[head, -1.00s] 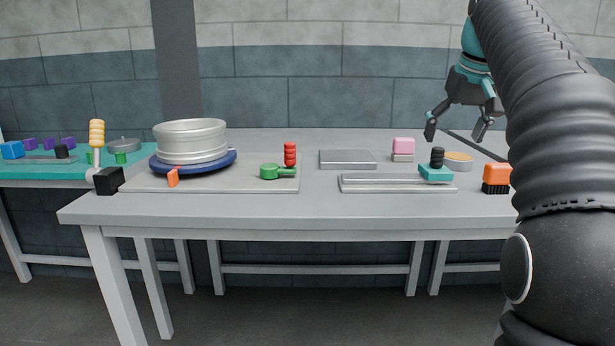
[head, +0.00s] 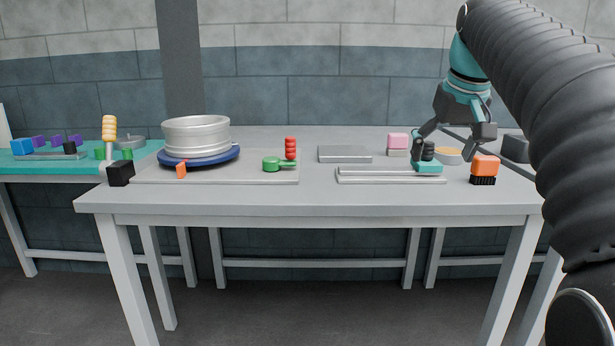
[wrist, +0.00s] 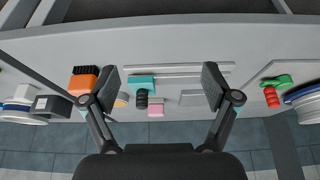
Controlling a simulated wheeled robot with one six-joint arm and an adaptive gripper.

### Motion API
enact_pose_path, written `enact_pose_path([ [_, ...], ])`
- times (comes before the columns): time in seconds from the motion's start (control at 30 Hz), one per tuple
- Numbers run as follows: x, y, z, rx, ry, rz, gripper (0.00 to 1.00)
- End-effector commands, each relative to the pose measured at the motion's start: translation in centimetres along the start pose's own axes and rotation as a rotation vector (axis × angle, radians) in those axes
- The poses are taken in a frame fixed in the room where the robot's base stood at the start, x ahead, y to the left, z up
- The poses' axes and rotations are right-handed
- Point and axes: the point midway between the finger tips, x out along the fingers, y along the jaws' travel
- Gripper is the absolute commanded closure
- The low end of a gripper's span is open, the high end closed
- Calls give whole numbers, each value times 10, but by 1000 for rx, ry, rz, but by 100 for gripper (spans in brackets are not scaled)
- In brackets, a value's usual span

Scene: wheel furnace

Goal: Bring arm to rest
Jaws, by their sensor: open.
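My gripper (head: 453,137) is open and empty above the right part of the grey table (head: 310,205). In the head view its fingers appear around or in front of the teal block with a black ribbed knob (head: 428,167). In the wrist view the two fingers (wrist: 160,88) are spread wide, with the teal block (wrist: 140,83) showing between them, farther off on the table. My gripper holds nothing, and the gap to the table is hard to judge.
An orange brush (head: 485,166) stands right of the gripper. A pink block (head: 398,140), grey plate (head: 345,154) and rail tray (head: 388,178) lie nearby. A silver wheel (head: 196,136) on a blue disc (head: 225,155), green clamp (head: 275,164) and black block (head: 121,173) are left. The table's middle front is clear.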

Motion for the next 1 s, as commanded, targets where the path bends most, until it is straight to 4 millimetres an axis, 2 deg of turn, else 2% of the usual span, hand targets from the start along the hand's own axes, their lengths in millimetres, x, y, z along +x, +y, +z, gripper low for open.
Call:
enact_pose_path([
  [0.17,10,-20,44,1,11,2,13],
  [0.37,34,-42,109,2,28,2,13],
  [0.57,68,-59,183,-2,47,3,13],
  [0.8,119,-73,274,-9,68,-1,13],
  [0.9,137,-76,303,-13,74,-3,13],
  [1.0,150,-78,322,-14,78,-4,13],
])
